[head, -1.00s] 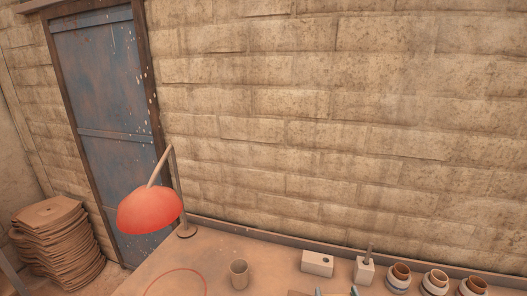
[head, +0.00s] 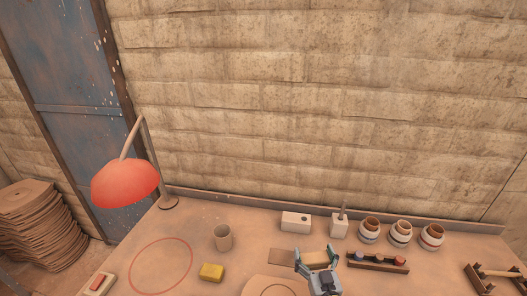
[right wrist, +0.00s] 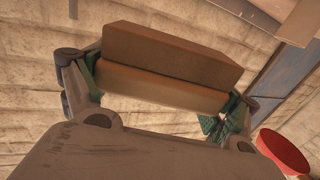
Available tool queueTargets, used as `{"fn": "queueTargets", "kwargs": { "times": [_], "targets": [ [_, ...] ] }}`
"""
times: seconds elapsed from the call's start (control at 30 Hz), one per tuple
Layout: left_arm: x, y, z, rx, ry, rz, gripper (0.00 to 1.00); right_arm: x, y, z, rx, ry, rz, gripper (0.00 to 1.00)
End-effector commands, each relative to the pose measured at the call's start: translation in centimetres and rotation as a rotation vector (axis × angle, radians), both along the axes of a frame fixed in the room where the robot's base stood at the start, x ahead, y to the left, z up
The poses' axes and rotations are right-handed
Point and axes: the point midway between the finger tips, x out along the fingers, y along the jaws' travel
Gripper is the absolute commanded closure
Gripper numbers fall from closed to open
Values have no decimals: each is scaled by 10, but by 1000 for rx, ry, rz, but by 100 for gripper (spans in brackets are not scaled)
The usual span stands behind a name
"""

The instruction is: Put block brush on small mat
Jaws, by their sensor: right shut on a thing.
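My right gripper (head: 316,259) is shut on the block brush (head: 315,261), above the worktable in the head view. In the right wrist view the block brush (right wrist: 168,62) is a long brown block with a paler tan layer along it, held across between the two fingers. A flat brown rectangle (head: 281,257), which looks like the small mat, lies on the table just left of and behind the gripper. The gripper and brush hide part of it. I cannot tell the height of the brush above the table. My left gripper is not in view.
A yellow sponge (head: 211,272), a cup (head: 222,239) and a round board (head: 262,287) are near the left side. White blocks (head: 296,221) and jars (head: 399,233) line the back. A dark rack (head: 378,263) stands right of the gripper. A red lamp (head: 126,184) overhangs the left.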

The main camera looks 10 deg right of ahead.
Motion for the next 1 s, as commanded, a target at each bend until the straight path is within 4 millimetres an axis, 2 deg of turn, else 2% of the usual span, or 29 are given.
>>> {"fn": "queueTargets", "kwargs": {
  "times": [0.47,1.0],
  "targets": [
    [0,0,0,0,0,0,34,0,6,9,-2,-2,28,38],
    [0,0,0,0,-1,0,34,-2,32,48,-3,-2,152,38]
  ]
}}
